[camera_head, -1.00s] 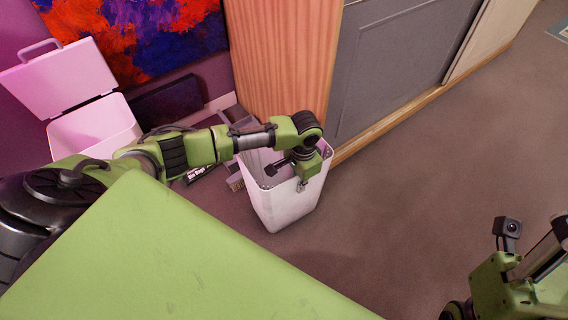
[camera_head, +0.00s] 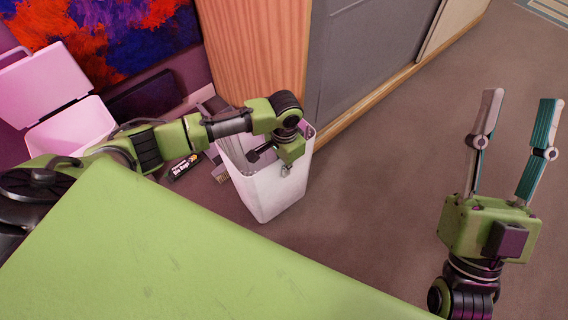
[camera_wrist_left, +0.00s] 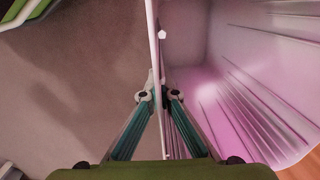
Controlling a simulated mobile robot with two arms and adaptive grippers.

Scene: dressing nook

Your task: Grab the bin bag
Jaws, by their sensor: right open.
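A white bin (camera_head: 272,190) stands upright on the floor by the wooden cabinet. Its inside (camera_wrist_left: 255,85) shows long folds or ridges in the left wrist view; I cannot tell whether these are a bag lining it. My left gripper (camera_head: 286,170) points down at the bin's near rim. In the left wrist view its fingers (camera_wrist_left: 158,98) close on both sides of the bin wall, pinching it. In the head view the fingertips are hidden. My right gripper (camera_head: 522,95) is open and empty, at right over bare floor.
A pink lidded box (camera_head: 70,127) stands open at the left against the wall. A wooden cabinet (camera_head: 255,50) with a grey sliding door (camera_head: 365,60) stands behind the bin. Brown floor (camera_head: 400,180) is clear between the bin and my right gripper.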

